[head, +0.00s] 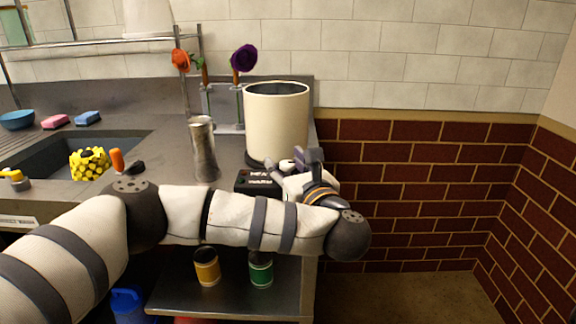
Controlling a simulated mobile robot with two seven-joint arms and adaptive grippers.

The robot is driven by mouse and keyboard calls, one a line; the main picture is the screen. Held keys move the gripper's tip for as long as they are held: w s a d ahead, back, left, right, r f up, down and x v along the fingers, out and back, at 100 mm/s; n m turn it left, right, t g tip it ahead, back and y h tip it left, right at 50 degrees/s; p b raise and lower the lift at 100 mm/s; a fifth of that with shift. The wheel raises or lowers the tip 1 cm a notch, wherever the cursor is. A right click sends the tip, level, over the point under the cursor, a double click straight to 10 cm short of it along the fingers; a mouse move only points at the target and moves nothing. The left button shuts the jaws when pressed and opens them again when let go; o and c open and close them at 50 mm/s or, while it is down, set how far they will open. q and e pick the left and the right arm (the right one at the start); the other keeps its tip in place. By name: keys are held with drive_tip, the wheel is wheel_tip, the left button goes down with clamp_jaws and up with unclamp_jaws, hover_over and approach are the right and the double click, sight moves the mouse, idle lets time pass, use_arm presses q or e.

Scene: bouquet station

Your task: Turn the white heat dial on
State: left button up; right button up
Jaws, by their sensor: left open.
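A black control box (257,176) with small light lettering, partly readable as heat, sits on the metal counter in front of a large cream pot. A small white round part (287,165), which looks like the white heat dial, shows just behind the box's right side, close against my gripper. My left gripper (303,160) is open at the counter's right end, its grey fingers beside the white part. I cannot tell whether they touch it. My left arm hides the box's front and lower part. My right gripper is out of view.
The cream pot (276,120) stands right behind the gripper. A metal shaker (203,150) stands left of the box. Orange and purple flowers (243,60) rise behind. A sink (60,150) is at left. Yellow (207,268) and green (261,270) cans stand on the lower shelf. Right of the counter is free.

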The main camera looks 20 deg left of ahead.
use_arm(q)
drive_tip(key=shift+s+d, duration=0.1)
drive_tip(key=shift+c, duration=1.1)
clamp_jaws()
